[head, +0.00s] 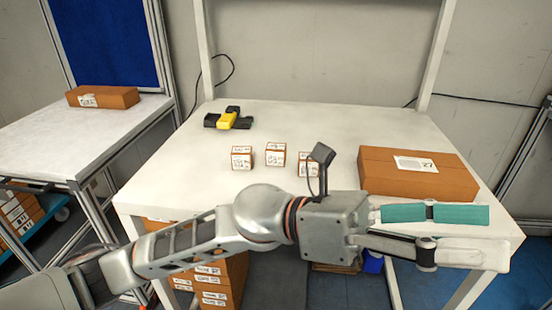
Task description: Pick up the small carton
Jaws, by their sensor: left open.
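Three small brown cartons with white labels stand in a loose row on the white table (180,160): the left one (242,158), the middle one (275,154) and the right one (306,163). The right one is partly hidden by a dark bracket on my left arm. My left gripper (486,236) is open and empty. Its fingers, one with a teal pad, point right over the table's front right part, in front of a large carton and well to the right of the small cartons. My right gripper is not in view.
A large flat brown carton (400,182) lies at the table's right. A yellow and black scanner (227,120) lies at the back left. Another table at the left holds a long carton (115,97). Stacked boxes (212,285) stand below the front edge. The table's back middle is clear.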

